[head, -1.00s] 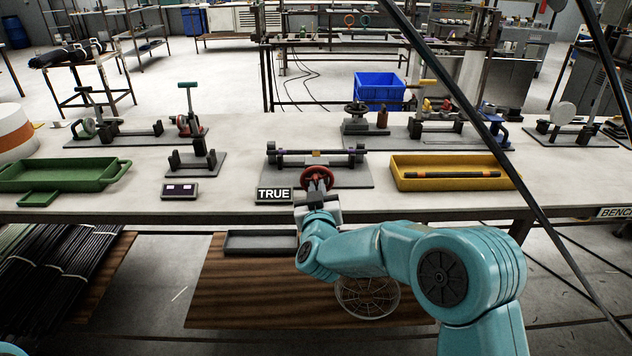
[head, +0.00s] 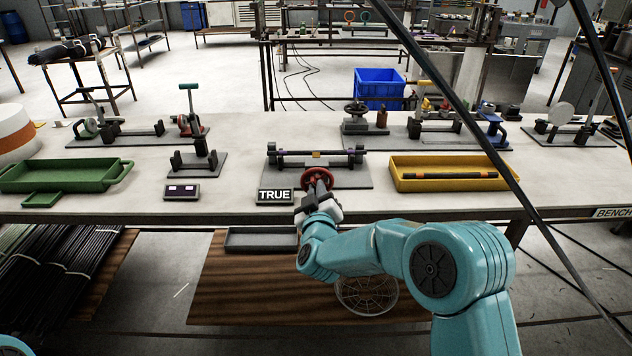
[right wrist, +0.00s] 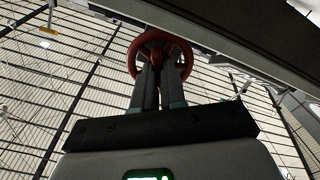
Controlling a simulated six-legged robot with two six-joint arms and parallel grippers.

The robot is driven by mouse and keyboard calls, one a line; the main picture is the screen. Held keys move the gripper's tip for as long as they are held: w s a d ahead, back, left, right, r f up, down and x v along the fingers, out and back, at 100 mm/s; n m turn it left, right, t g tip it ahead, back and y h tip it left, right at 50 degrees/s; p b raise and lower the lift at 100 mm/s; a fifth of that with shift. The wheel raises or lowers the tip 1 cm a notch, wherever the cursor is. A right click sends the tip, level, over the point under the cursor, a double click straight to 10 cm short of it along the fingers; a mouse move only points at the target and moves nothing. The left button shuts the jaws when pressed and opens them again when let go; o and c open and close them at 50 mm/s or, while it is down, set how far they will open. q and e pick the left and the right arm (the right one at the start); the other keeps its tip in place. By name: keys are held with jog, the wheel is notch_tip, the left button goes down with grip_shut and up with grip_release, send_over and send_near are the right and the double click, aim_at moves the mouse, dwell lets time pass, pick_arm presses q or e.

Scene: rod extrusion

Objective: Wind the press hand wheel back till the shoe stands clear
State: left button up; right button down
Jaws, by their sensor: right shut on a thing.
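In the right wrist view the two fingers (right wrist: 160,85) are close together at the hub of the red wheel (right wrist: 182,50). A dark rod (head: 295,153) lies across the press supports, with a small orange piece (head: 316,155) at its middle. Whether the shoe touches the rod cannot be told at this size. My left gripper is not in view.
The "TRUE" sign (head: 274,195) stands left of the wheel. A yellow tray (head: 410,184) holding a dark rod is to the right, a green tray (head: 60,187) at far left. A small display box (head: 182,192) sits on the bench. A dark diagonal bar crosses the right side.

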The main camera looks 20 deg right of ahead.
jog(key=shift+r+n+p, duration=0.1)
jog(key=shift+n+p, duration=0.25)
jog(key=shift+n, duration=0.65)
jog(key=shift+n+p, duration=0.5)
jog(key=shift+n, duration=0.5)
jog(key=shift+n+p, duration=0.55)
jog(key=shift+n, duration=0.25)
